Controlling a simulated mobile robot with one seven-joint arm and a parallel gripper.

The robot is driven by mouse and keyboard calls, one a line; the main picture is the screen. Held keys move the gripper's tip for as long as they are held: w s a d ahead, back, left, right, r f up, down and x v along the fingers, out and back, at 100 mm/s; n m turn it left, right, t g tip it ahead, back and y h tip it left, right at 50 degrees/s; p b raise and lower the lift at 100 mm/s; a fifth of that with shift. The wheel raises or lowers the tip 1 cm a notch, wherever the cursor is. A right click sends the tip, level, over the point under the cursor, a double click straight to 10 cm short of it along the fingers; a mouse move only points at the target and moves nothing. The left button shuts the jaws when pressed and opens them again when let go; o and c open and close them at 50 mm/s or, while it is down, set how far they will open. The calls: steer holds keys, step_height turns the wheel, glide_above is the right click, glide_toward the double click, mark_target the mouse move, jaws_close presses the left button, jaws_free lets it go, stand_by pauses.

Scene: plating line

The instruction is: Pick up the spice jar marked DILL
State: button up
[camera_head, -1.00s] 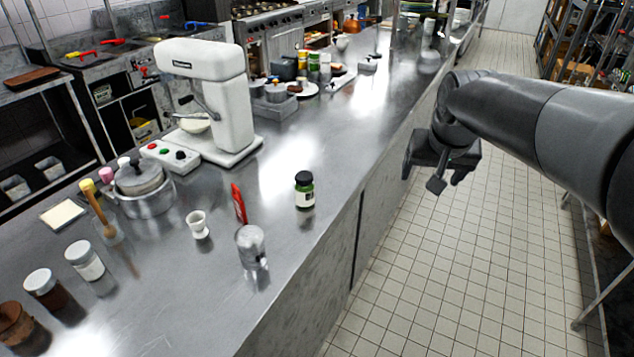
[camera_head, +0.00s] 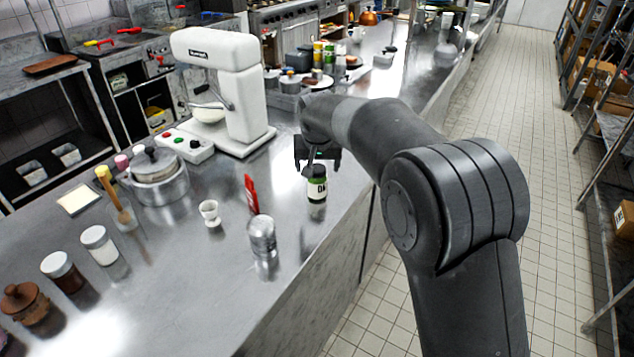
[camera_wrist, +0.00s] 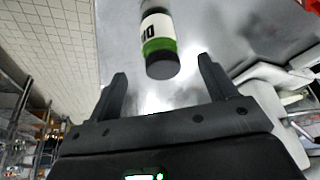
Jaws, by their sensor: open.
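The spice jar (camera_head: 317,186) stands upright near the counter's front edge. My gripper (camera_head: 317,160) is just above and behind the jar in the head view. Its two fingers (camera_wrist: 161,80) are spread apart with nothing between them. The jar's lid is partly hidden by my gripper in the head view.
A red item (camera_head: 251,195), a metal shaker (camera_head: 262,236) and a white egg cup (camera_head: 210,212) stand left of the jar. A white stand mixer (camera_head: 222,95) is behind to the left. The counter right around the jar is clear.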

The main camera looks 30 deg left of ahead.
mark_target(317, 179)
steer(key=x, duration=0.8)
steer(key=shift+w+a+f, duration=0.1)
steer(key=shift+w+f, duration=0.15)
steer(key=shift+r, duration=0.1)
steer(key=c, duration=1.2)
